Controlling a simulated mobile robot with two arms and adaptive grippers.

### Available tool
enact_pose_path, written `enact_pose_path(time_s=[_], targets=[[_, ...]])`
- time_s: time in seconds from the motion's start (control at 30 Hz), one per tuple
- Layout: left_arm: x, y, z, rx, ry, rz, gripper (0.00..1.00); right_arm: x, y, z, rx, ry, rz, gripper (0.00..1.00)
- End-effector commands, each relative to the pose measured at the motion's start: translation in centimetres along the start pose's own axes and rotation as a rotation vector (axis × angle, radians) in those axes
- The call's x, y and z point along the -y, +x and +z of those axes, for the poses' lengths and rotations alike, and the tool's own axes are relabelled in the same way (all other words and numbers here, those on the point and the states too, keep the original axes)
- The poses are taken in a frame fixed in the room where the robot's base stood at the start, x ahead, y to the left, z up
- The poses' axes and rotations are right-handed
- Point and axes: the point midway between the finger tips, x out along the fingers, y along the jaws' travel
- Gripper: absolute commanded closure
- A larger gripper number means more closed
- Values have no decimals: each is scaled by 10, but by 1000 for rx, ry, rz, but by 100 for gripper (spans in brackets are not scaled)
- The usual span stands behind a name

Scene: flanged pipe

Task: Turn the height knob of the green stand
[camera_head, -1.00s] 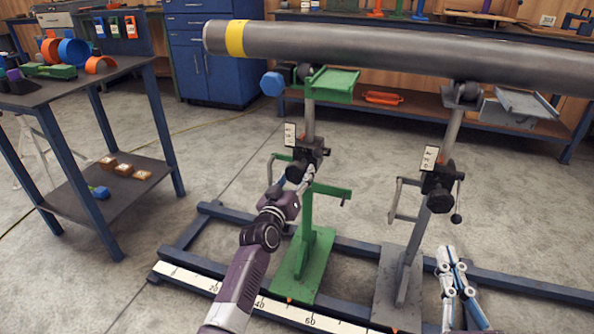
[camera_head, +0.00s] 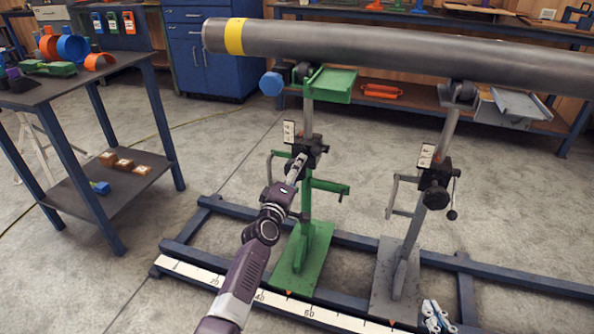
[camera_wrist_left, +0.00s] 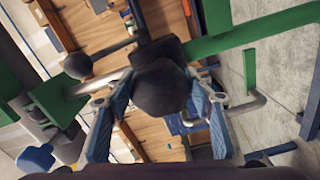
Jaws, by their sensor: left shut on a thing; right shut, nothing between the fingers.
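The green stand (camera_head: 311,245) stands left of centre in the head view, under the yellow-banded end of the pipe (camera_head: 380,45). Its black clamp block (camera_head: 313,146) with a white scale plate (camera_head: 289,132) sits on the post. My left gripper (camera_head: 297,166) reaches up to this block and covers the knob there. In the left wrist view, the round black height knob (camera_wrist_left: 162,90) sits between the two fingers of my left gripper (camera_wrist_left: 160,98), which is shut on it. My right gripper (camera_head: 437,316) is shut and empty at the bottom edge, partly cut off.
A grey stand (camera_head: 408,255) with its own black clamp and crank stands to the right. Both stands rest on a blue rail frame (camera_head: 354,243) with a white ruler (camera_head: 325,317). A dark two-shelf table (camera_head: 92,88) stands at left. Floor between is clear.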

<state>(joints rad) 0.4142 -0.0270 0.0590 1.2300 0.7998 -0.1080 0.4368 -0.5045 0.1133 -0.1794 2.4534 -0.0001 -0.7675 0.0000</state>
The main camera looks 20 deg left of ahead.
Motion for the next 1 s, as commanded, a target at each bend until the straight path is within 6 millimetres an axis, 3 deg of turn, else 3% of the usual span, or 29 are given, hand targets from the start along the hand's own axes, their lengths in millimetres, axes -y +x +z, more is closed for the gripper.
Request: enact_pose_path(time_s=[0.4,0.93,0.97,1.0], targets=[[-1,0,-1,-1,-182,0,76,-1,-1,7,32,0,2,100],[-1,0,-1,-2,-203,0,76,-1,-1,8,35,0,2,100],[-1,0,-1,-2,-202,0,49,-1,-1,8,35,0,2,100],[-1,0,-1,-2,-202,0,45,-1,-1,8,35,0,2,100]])
